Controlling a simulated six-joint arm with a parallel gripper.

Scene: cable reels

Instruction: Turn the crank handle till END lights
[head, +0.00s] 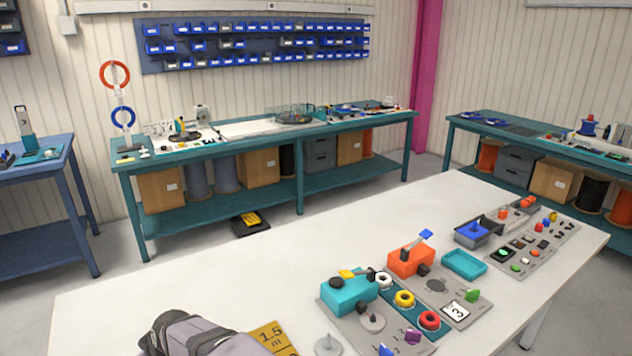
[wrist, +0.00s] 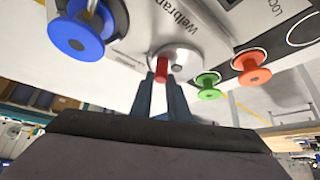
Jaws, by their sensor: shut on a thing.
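In the wrist view the two dark fingers of my gripper (wrist: 162,88) are closed around a red crank handle (wrist: 161,68). The handle stands out from a round silver crank disc (wrist: 180,55) on a light grey panel (wrist: 135,45) with partly readable lettering. The disc also carries a small dark grey hub or knob to the right of the handle. I cannot make out an END light in either view. In the head view my gripper's fingers do not show.
In the wrist view a blue spool (wrist: 75,36) is at upper left, with a green spool (wrist: 209,93) and an orange spool (wrist: 253,75) at right. In the head view the white table (head: 250,265) holds a teal device (head: 347,294) and an orange one (head: 410,262); its left part is mostly clear.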

